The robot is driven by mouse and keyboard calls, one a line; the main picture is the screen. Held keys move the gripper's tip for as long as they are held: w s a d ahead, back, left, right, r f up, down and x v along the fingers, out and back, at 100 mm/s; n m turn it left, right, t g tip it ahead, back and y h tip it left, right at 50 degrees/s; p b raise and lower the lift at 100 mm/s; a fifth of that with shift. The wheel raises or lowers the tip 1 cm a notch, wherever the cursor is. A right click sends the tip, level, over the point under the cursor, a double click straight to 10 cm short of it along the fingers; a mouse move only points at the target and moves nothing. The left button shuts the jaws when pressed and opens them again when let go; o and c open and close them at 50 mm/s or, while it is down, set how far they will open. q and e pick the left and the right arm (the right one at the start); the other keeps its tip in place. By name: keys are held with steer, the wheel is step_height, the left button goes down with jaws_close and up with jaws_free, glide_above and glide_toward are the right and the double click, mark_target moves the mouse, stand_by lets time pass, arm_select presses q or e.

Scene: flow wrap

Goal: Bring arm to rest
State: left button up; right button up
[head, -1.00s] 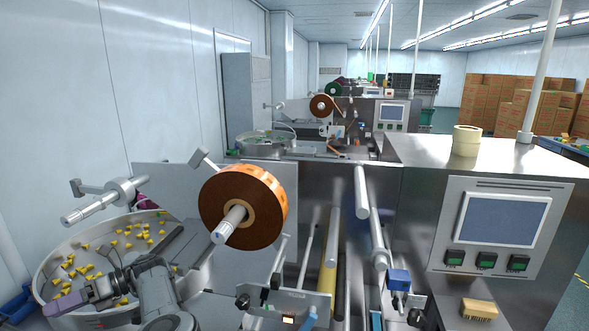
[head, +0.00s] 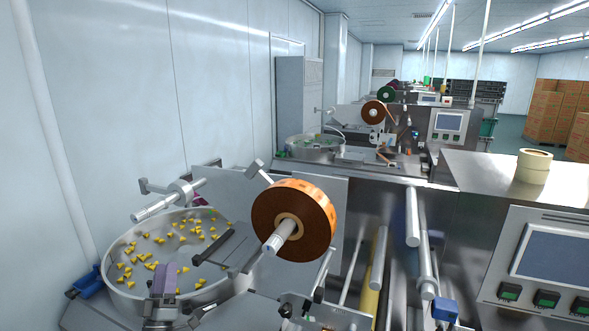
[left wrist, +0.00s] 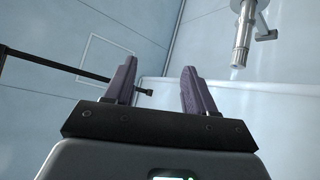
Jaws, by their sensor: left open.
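My left gripper (head: 165,278) is at the lower left of the head view, in front of the round metal bowl (head: 110,283). Its purple-grey fingers point up in that view. In the left wrist view the two fingers (left wrist: 158,85) stand apart with nothing between them, facing the pale wall. Most of my left arm is out of the picture. My right gripper shows in neither view.
The bowl holds scattered yellow pieces (head: 155,238). A brown film roll (head: 322,232) sits on a spindle to the right. An empty metal spindle (head: 160,206) projects above the bowl. A control panel (head: 545,262) stands at the right.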

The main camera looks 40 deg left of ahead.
arm_select(q)
steer(key=d+f+m+g+h+p, duration=0.1)
steer(key=d+f+m+g+h, duration=0.2)
steer(key=d+f+m+h, duration=0.7)
steer(key=d+f+g+h, duration=0.2)
steer(key=d+f+h, duration=0.2)
steer(key=d+f, duration=0.85)
steer(key=s+d+r+m+g+h, duration=0.1)
steer(key=s+d+m+g+h, duration=0.15)
steer(key=d, duration=0.55)
steer(key=s+d+r+m+g+h, duration=0.1)
steer(key=s+d+m+g, duration=0.15)
steer(key=d, duration=0.65)
steer(key=s+f+m+g, duration=0.3)
steer(key=s+g, duration=0.3)
steer(key=s, duration=0.3)
steer(key=shift+s+d+m+g, duration=0.3)
steer(key=shift+s+g, duration=0.05)
steer(key=shift+g, duration=0.05)
